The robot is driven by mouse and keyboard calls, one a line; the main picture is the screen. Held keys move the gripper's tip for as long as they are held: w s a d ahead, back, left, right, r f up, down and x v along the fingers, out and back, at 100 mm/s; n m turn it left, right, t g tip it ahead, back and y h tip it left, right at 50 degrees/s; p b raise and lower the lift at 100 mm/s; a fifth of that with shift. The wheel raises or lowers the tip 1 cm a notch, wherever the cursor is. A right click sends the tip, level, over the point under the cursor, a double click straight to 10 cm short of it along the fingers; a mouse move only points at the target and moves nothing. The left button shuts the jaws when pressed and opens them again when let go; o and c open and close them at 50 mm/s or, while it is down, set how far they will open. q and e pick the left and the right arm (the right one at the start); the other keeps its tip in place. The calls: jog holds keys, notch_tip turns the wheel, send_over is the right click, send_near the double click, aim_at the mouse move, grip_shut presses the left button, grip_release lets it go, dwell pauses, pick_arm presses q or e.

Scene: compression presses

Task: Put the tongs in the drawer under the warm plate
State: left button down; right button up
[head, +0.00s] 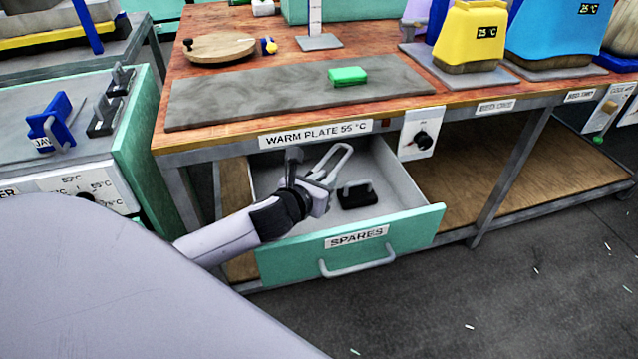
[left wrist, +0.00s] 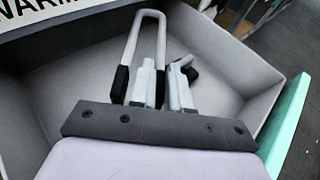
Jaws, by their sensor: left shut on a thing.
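The drawer (head: 425,218) labelled SPARES is pulled out under the warm plate (head: 290,92), which lies on the wooden bench top. My left gripper (head: 318,187) is over the open drawer and shut on the tongs (head: 335,158), a pale grey U-shaped pair. The tongs also show in the left wrist view (left wrist: 152,14), with the bend pointing away from my gripper and dark tips near the fingers. The drawer's grey inside (left wrist: 225,65) lies beneath them. I cannot tell whether the tongs touch the drawer floor. My right gripper is not in view.
A black handled block (head: 357,196) sits in the drawer, right of my gripper. A green block (head: 347,76) lies on the warm plate. A control box with a knob (head: 421,135) hangs at the bench's front edge. The bench edge overhangs the drawer's back.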

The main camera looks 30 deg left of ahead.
pick_arm(q)
jog(key=shift+w+a+f+b, duration=0.55)
jog(key=shift+w+a+f, duration=0.8)
jog(key=shift+a, duration=0.1)
jog(key=shift+s, duration=0.1)
jog(key=shift+f, duration=0.6)
jog(key=c, duration=1.1)
grip_release()
jog(key=shift+f, duration=0.1)
jog(key=r+p+v, duration=0.1)
jog(key=v, duration=0.7)
jog(key=shift+w+p, duration=0.2)
jog(key=shift+p, duration=0.1)
jog(key=shift+r, duration=0.2)
